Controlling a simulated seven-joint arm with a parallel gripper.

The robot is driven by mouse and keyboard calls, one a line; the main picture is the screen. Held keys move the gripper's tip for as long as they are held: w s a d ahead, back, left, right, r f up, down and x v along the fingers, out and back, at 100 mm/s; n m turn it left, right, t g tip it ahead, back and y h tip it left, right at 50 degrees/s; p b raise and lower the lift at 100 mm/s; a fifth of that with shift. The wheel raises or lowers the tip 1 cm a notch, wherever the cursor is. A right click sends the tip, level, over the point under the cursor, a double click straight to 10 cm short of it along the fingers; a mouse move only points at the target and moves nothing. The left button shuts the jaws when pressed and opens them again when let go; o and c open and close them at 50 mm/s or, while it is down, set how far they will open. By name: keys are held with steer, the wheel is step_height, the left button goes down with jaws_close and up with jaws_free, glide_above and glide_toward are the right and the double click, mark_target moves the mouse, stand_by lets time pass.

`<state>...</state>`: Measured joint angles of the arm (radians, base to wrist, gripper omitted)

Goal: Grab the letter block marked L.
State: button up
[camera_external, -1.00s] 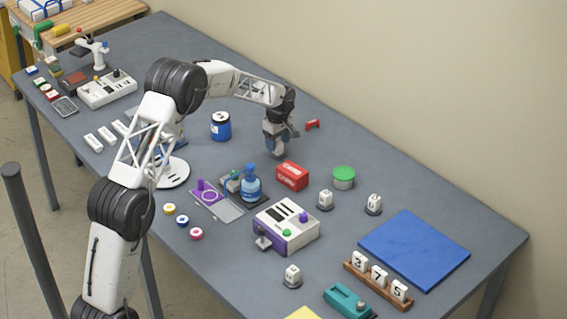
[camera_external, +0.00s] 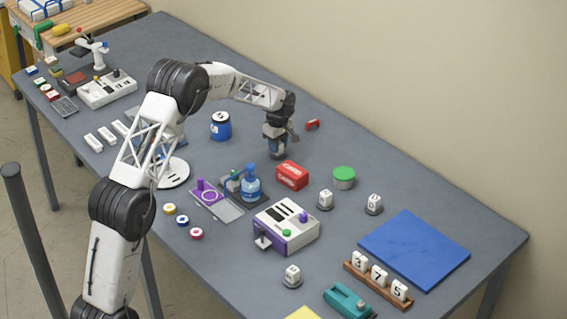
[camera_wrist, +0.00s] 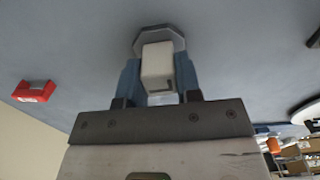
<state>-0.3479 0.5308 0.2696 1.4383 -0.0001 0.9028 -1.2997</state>
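My gripper (camera_wrist: 160,75) points down at the table in the wrist view, its two bluish fingers on either side of a white block (camera_wrist: 157,65). The fingers appear to press against the block's sides, and a grey octagonal base (camera_wrist: 140,40) shows beyond it. A small dark mark shows low on the block, but I cannot read it as a letter. In the external view my gripper (camera_external: 277,140) is near the table's back edge. Other white blocks on dark round bases stand at the right (camera_external: 325,199), (camera_external: 374,203) and front (camera_external: 292,275); their letters are too small to read surely.
A small red object (camera_external: 313,124) lies right of my gripper, and a red box (camera_external: 292,176) stands in front of it. A blue jar (camera_external: 221,126) is to the left. A green-lidded tin (camera_external: 344,177) and a blue mat (camera_external: 414,249) are farther right.

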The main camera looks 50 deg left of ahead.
jaws_close()
steer(key=shift+r, duration=0.2)
steer(key=shift+r, duration=1.45)
steer(key=shift+s+d+r, duration=0.1)
steer(key=shift+s+r, duration=0.1)
steer(key=shift+s, duration=0.1)
steer(key=s+d, duration=0.1)
steer(key=s, duration=0.3)
steer(key=s+d+r, duration=0.1)
steer(key=s+d, duration=0.1)
steer(key=s, duration=0.3)
steer(key=s+d, duration=0.2)
steer(key=s, duration=0.3)
steer(key=shift+s+r, duration=0.2)
